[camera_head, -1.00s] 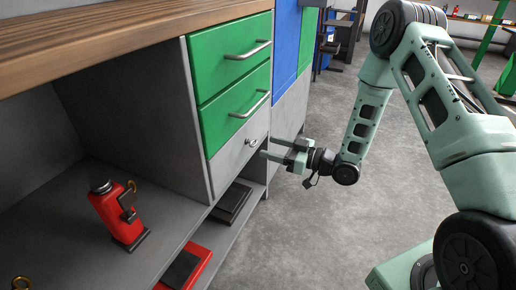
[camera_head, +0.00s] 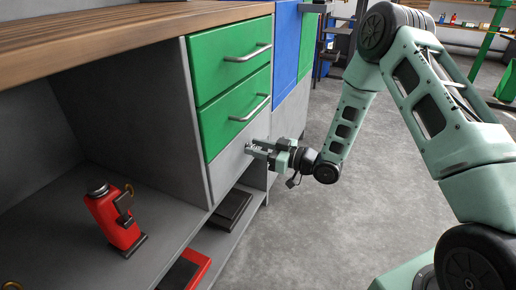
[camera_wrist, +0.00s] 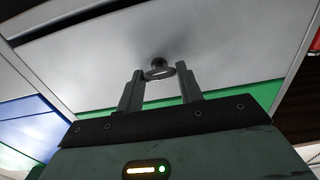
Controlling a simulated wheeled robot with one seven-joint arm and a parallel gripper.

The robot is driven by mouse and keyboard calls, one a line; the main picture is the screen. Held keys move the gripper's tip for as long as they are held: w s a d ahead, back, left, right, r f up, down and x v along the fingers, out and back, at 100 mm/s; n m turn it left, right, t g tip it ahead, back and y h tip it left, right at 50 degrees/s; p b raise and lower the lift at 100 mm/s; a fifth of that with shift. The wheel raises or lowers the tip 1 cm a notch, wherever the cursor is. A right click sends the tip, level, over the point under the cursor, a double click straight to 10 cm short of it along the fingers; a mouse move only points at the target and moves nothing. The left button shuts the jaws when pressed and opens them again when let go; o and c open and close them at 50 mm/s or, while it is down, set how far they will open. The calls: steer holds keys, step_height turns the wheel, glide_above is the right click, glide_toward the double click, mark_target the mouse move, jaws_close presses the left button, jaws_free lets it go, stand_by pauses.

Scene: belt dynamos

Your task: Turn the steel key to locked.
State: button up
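The steel key (camera_wrist: 158,72) sticks out of the lock on the plain grey drawer front (camera_head: 228,172), below two green drawers. In the wrist view its ring-shaped head lies between the tips of my gripper's two fingers (camera_wrist: 160,78), with a gap on each side. My gripper (camera_head: 257,151) is open and close to the grey front in the head view. There the fingers largely hide the key. I cannot tell from the frames whether the lock is engaged.
The green drawers (camera_head: 232,110) above have protruding bar handles (camera_head: 249,108). A red jack-like tool (camera_head: 115,220) stands on the grey shelf at left. A black case (camera_head: 231,209) lies on the lower shelf. The floor (camera_head: 285,235) to the right is clear.

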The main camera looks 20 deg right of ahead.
steer(key=shift+s+f+n+b, duration=0.1)
steer(key=shift+n+b, duration=1.2)
steer(key=shift+n, duration=1.65)
steer(key=shift+s+f+n+b, duration=0.15)
steer(key=shift+n+b, duration=1.15)
steer(key=shift+n, duration=1.7)
steer(key=shift+w+f+n+b, duration=0.1)
steer(key=shift+n+b, duration=1.2)
steer(key=shift+n, duration=1.65)
steer(key=o, duration=1)
steer(key=shift+r, duration=0.1)
steer(key=p+v, duration=0.5)
steer(key=v, duration=1.2)
steer(key=shift+s, duration=0.2)
steer(key=shift+d+r, duration=0.1)
